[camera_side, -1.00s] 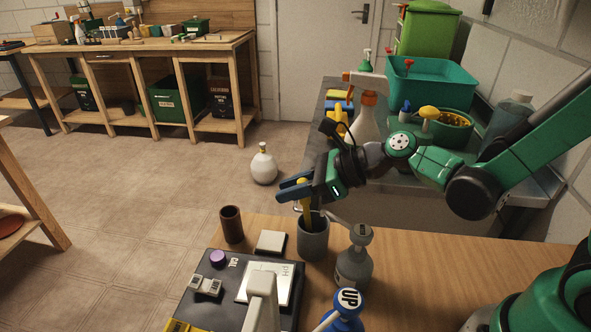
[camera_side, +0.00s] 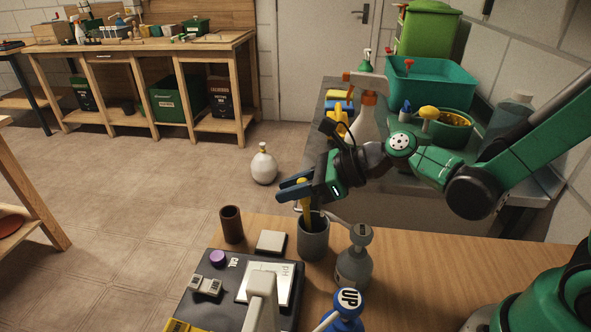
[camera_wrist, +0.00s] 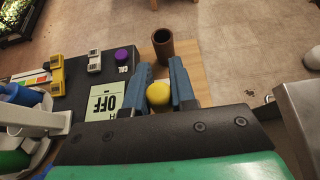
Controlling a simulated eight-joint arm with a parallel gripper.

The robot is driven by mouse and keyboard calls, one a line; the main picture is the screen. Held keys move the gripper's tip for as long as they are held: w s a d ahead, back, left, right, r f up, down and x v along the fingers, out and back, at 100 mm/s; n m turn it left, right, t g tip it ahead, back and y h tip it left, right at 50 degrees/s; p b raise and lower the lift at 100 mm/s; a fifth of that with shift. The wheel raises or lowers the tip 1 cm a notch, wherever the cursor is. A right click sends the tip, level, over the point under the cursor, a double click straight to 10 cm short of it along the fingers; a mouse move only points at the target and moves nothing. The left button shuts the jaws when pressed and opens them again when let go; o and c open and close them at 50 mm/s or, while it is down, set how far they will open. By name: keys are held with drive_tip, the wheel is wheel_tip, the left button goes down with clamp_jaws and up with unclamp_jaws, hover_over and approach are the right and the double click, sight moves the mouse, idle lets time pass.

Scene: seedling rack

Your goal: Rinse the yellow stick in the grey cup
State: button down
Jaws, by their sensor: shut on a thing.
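The yellow stick (camera_side: 305,199) is upright in the side view, with its lower end inside the grey cup (camera_side: 313,243). My gripper (camera_side: 289,190) is shut on the stick's upper part, above the cup's rim. The wrist view shows the stick's round yellow top (camera_wrist: 158,94) between the two blue fingers of my gripper (camera_wrist: 162,85). The stick's lower end is hidden by the cup wall, and I cannot tell how deep it reaches. The cup is not visible in the wrist view.
A brown cup (camera_side: 231,225) stands behind and left of the grey cup. A grey bottle (camera_side: 354,262) stands close on the right. A meter panel with a purple knob (camera_side: 217,258) and a white plate (camera_side: 271,241) lie at left. Table at right is bare.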

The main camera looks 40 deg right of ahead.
wheel_tip(320, 180, up, 8)
idle(0.9)
drive_tip(key=shift+f, duration=0.1)
idle(1.2)
